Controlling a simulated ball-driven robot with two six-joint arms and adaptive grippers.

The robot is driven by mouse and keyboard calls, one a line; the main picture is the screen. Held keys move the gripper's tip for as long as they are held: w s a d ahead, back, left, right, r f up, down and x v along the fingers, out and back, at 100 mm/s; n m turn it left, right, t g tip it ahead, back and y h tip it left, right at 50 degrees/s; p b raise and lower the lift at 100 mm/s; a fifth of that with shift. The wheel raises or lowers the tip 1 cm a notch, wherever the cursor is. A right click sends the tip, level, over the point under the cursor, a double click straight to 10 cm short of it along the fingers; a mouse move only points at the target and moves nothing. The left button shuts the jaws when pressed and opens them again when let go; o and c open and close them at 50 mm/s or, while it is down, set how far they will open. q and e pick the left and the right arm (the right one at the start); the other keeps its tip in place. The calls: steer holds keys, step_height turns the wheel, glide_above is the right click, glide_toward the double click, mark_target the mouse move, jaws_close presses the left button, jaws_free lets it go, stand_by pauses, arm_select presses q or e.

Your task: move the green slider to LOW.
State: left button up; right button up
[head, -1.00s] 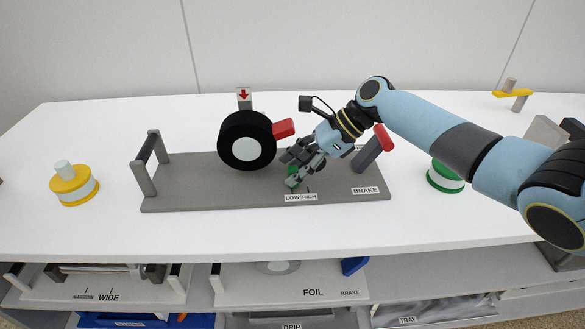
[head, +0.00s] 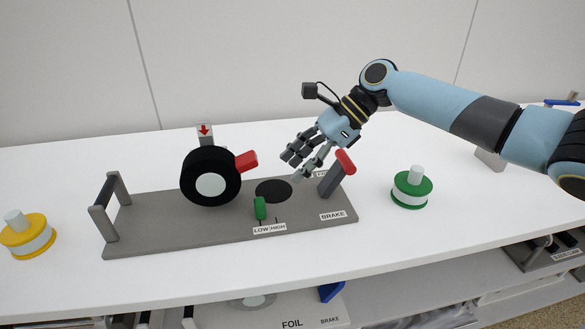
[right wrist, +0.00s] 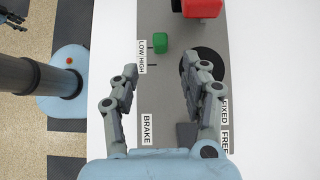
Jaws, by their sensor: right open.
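The green slider (head: 260,208) stands upright on the grey base plate (head: 160,228), near its front edge. It is in line with the LOW label (head: 261,230), left of the HIGH label (head: 278,227). In the right wrist view the green slider (right wrist: 161,43) is also at the LOW end, beside the LOW label (right wrist: 141,48). My right gripper (head: 294,166) is open and empty, above and to the right of the slider, clear of it. Its spread fingers (right wrist: 165,80) also show in the right wrist view.
A black wheel (head: 190,185) with a red block (head: 246,161) stands left of the slider. A red-tipped brake lever (head: 345,162) stands at the right. A green spool (head: 411,190) and a yellow spool (head: 40,240) flank the plate. The front table strip is clear.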

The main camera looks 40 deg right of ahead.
mark_target(259, 202)
steer(key=d+f+n+h, duration=0.1)
steer(key=n, duration=0.1)
steer(key=d+f+n+h, duration=0.1)
steer(key=n, duration=0.1)
steer(key=d+f+n+h, duration=0.1)
steer(key=n, duration=0.1)
steer(key=shift+s+f+n+g, duration=0.3)
steer(key=shift+s+f+g, duration=0.05)
steer(key=shift+s+g, duration=0.05)
steer(key=n+h+p, duration=0.1)
steer(key=n, duration=0.1)
steer(key=f+n+h, duration=0.1)
steer(key=n, duration=0.1)
steer(key=n+h+p, duration=0.1)
steer(key=shift+w+a+f+n+h+p, duration=0.1)
steer(key=shift+a+f+n+h+p, duration=0.2)
steer(key=shift+n+p, duration=0.1)
steer(key=w+a+r+n+h+p, duration=0.1)
steer(key=a+r+n+h+p, duration=0.4)
steer(key=a, duration=0.7)
steer(key=shift+y, duration=0.8)
steer(key=x, duration=0.9)
steer(key=shift+w+d+r, duration=0.1)
steer(key=shift+w+d, duration=0.1)
steer(key=shift+w, duration=0.05)
steer(key=shift+w+d+f+b, duration=0.2)
steer(key=shift+f+b, duration=0.1)
steer(key=shift+f, duration=0.2)
steer(key=shift+a, duration=0.1)
